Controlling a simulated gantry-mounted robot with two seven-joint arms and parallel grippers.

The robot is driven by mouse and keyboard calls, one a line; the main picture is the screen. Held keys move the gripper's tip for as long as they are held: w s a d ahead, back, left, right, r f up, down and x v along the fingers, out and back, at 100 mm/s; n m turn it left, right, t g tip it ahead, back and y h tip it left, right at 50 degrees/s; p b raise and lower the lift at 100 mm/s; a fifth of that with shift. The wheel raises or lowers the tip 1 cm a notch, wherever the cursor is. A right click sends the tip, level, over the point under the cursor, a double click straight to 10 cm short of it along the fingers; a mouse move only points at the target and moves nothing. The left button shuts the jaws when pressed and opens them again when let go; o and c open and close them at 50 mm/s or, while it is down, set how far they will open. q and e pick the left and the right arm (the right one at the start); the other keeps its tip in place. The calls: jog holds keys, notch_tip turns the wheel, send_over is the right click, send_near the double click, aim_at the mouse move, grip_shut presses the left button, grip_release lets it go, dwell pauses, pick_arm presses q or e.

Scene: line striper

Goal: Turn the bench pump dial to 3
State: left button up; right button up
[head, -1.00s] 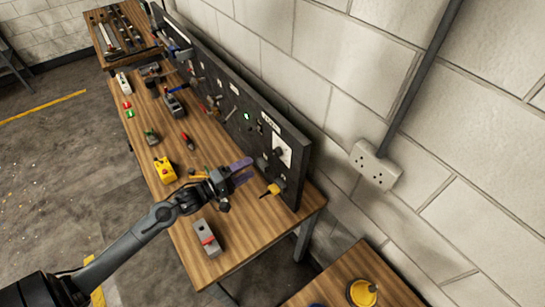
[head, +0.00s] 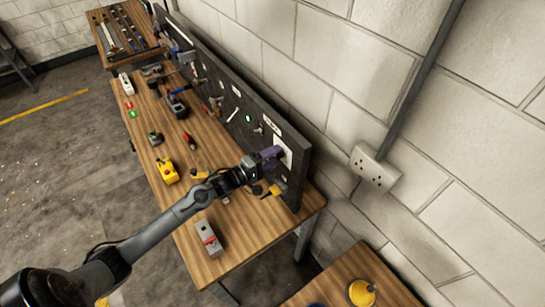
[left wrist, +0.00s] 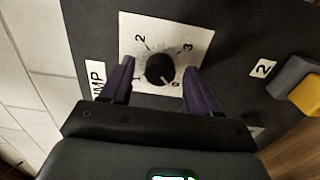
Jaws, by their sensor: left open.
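The pump dial (left wrist: 160,68) is a round black knob on a white plate (left wrist: 150,28) marked 0, 1, 2 and 3, with a partly hidden label beside it. A pale mark at the knob's lower edge seems to face the 0, but it is small. My left gripper (left wrist: 158,70) is open, its purple fingers on either side of the knob with visible gaps. In the head view my left gripper (head: 273,154) is at the white plate (head: 289,147) on the dark panel and hides the dial. My right gripper is not in view.
The dark upright panel (head: 215,88) holds several tools. A yellow-and-grey thing (head: 273,190) sits just below the gripper. On the wooden bench (head: 240,245) are a grey block with a red band (head: 208,238) and a yellow tool (head: 166,170). The block wall is to the right.

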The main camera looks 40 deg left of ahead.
pick_arm(q)
jog(key=c, duration=1)
jog(key=shift+c, duration=0.2)
jog(key=shift+m, duration=0.3)
